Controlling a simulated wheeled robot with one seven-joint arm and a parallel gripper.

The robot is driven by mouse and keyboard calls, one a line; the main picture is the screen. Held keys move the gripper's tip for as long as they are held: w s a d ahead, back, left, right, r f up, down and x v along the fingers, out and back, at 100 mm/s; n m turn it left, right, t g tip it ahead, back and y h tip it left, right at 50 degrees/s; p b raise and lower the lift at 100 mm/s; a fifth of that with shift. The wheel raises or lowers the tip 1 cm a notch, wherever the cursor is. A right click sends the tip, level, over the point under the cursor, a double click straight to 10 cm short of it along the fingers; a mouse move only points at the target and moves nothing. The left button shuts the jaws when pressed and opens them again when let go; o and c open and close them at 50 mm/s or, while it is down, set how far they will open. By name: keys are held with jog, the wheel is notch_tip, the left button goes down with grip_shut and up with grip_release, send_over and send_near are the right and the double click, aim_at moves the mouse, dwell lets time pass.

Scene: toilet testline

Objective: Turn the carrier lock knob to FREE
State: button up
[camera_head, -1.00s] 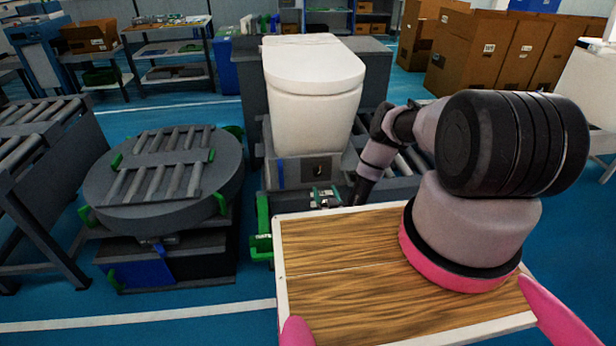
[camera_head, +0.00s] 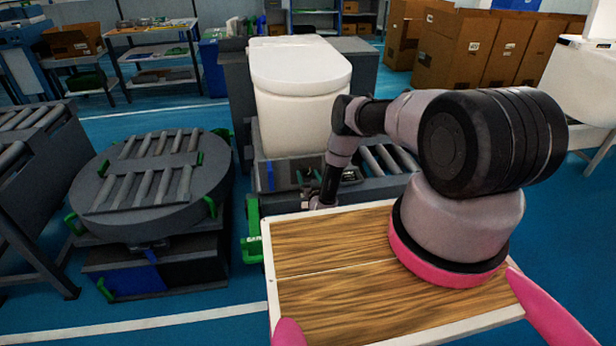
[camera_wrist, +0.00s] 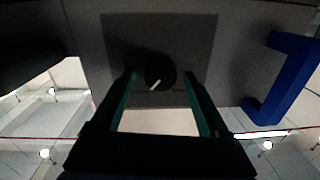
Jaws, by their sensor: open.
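The carrier lock knob (camera_wrist: 161,66) is a dark round dial with a short pale pointer mark slanting toward the lower left in the wrist view. It sits on a dark square plate (camera_wrist: 118,32) on the carrier's front. Faint lettering beside it is unreadable. My gripper (camera_wrist: 160,77) is open, its two green fingers on either side of the knob in the picture. I cannot tell whether they touch it. In the head view my gripper (camera_head: 312,178) is at the carrier's front panel (camera_head: 283,178), and the knob is hidden there.
A white toilet (camera_head: 300,95) stands on the carrier above the panel. A blue handle (camera_wrist: 285,78) projects right of the knob in the wrist view. A round roller turntable (camera_head: 150,185) stands left. Cardboard boxes (camera_head: 455,50) are at the back right.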

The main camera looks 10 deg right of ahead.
grip_shut()
jog(key=shift+n, duration=0.4)
jog(key=n, duration=0.3)
jog(key=shift+a, duration=0.1)
jog(key=n, duration=0.4)
jog(key=shift+a, duration=0.1)
jog(key=n, duration=0.4)
jog(key=shift+n+h, duration=0.3)
jog(key=shift+n, duration=0.1)
jog(key=shift+f+n+g, duration=0.15)
jog(key=shift+n+g, duration=0.15)
jog(key=shift+n, duration=1.2)
